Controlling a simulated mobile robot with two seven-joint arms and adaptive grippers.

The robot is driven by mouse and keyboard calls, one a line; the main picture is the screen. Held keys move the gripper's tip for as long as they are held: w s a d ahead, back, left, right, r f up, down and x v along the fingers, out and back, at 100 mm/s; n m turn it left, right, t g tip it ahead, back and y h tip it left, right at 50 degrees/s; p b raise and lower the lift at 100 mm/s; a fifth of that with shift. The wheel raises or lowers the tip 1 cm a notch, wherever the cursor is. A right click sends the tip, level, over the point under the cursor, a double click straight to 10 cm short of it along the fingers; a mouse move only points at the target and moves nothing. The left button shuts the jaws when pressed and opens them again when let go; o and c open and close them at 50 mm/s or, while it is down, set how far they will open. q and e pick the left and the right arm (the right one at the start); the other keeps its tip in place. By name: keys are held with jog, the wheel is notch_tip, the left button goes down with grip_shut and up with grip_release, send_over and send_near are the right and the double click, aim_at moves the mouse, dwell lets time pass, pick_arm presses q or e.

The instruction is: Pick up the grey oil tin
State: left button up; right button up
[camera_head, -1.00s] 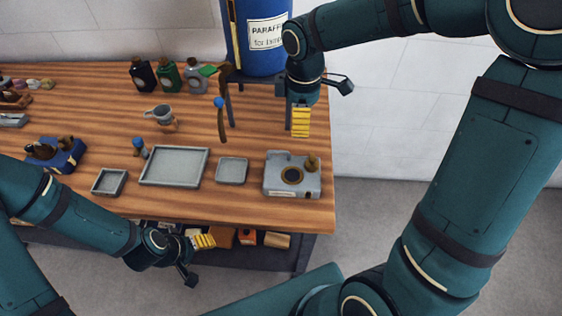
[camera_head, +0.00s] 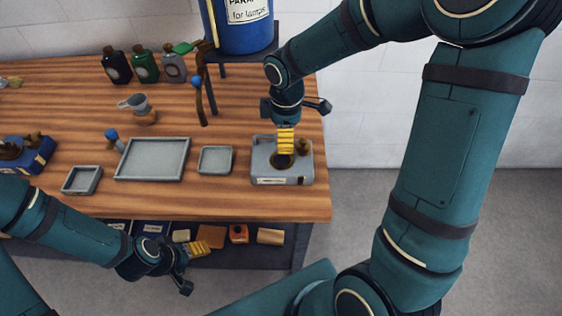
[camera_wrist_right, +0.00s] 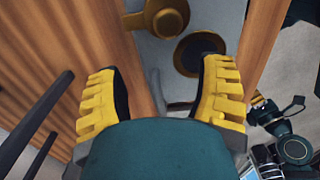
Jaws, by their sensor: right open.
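The grey oil tin (camera_head: 174,66) stands upright at the back of the wooden bench in the head view, right of a green tin (camera_head: 145,66) and a black one (camera_head: 116,67). A green funnel-like thing is close to its top right. My right gripper (camera_head: 286,140) is well to the right of the tin, over the grey box with a round dark opening. In the right wrist view its two yellow fingers (camera_wrist_right: 163,85) are apart with nothing between them; the tin is not seen there. My left gripper (camera_head: 199,248) is low at the bench's front edge, its jaws unclear.
The grey box (camera_head: 262,172) with a brass knob is at the bench's right end. A blue paraffin drum (camera_head: 238,30) stands behind on a stand, with a tap near the tins. Trays (camera_head: 152,175) and a grey jug (camera_head: 137,103) lie between. A lower shelf holds small boxes.

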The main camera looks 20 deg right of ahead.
aim_at(282, 157)
jog(key=shift+w+a+f+b, duration=0.1)
jog(key=shift+f+b, duration=0.35)
jog(key=shift+f, duration=0.95)
jog(key=shift+w+f+b, duration=0.1)
jog(key=shift+f+b, duration=0.35)
jog(key=shift+f, duration=0.9)
jog(key=shift+s+r, duration=0.1)
jog(key=shift+c, duration=0.2)
jog(key=c, duration=1)
jog(key=shift+c, duration=0.2)
